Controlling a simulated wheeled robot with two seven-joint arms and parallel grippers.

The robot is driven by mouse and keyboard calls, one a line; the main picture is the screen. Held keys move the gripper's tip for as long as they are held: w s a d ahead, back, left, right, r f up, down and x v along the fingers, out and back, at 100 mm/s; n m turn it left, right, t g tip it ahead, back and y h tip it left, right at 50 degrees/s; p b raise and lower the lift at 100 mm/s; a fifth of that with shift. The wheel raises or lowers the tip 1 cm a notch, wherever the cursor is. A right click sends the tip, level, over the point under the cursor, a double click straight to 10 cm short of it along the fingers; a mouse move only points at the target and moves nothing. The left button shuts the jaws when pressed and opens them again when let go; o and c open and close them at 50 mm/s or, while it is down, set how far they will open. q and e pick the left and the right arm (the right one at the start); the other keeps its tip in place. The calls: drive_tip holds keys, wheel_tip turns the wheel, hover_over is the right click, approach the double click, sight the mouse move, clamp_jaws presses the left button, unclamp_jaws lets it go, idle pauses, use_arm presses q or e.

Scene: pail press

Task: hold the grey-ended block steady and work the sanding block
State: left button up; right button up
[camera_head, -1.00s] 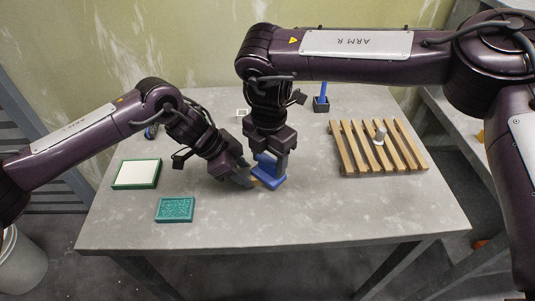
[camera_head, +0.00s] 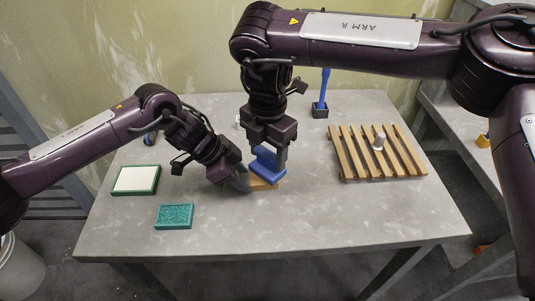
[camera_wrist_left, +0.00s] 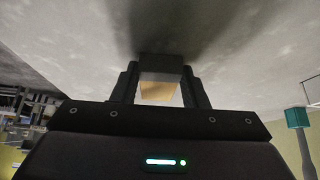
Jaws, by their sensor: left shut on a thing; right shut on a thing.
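The grey-ended block (camera_head: 264,186) lies on the grey table, tan where it shows in the head view. My left gripper (camera_head: 243,184) is shut on its left end. In the left wrist view the block (camera_wrist_left: 160,88) sits between the fingers of my left gripper (camera_wrist_left: 160,95), with a dark end and a tan face. The blue sanding block (camera_head: 268,166) is over the grey-ended block. My right gripper (camera_head: 268,150) is shut on the sanding block from above. I cannot tell whether the two blocks touch. The fingers hide part of both blocks.
The front table is clear.

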use_arm(q)
drive_tip(key=o, duration=1.4)
drive_tip(key=v, duration=1.2)
